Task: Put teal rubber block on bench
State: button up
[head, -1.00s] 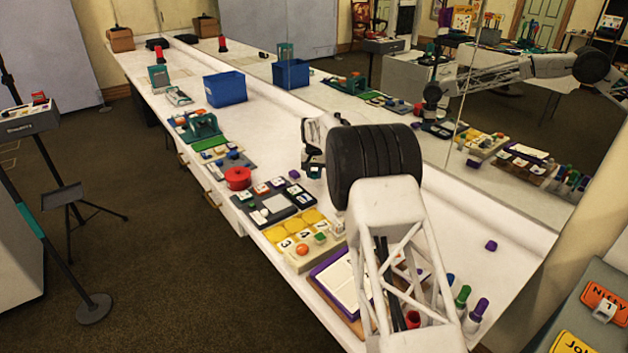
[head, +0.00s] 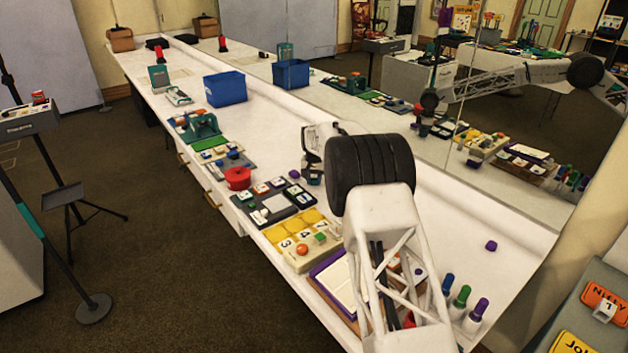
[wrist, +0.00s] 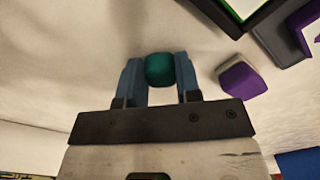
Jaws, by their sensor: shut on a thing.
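The teal rubber block (wrist: 160,69) is a small rounded block between the two blue fingers of my gripper (wrist: 160,75) in the wrist view. The fingers are shut on it, one on each side. The white bench (head: 470,225) lies below; I cannot tell whether the block touches it. In the head view my gripper (head: 313,172) is low over the bench, to the right of the dark tray, and partly behind my arm. The teal block cannot be made out there.
A purple block (wrist: 240,78) lies just right of my gripper in the wrist view. A dark tray of blocks (head: 279,214) and a red round container (head: 238,178) are nearby. A blue bin (head: 225,90) stands farther back. A mirror runs along the bench's right side.

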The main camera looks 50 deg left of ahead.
aim_at(314, 180)
jog(key=shift+f, duration=0.15)
jog(key=o, duration=0.9)
notch_tip(314, 180, up, 12)
jog(key=shift+r, duration=0.2)
dwell(0.4)
dwell(0.6)
dwell(0.4)
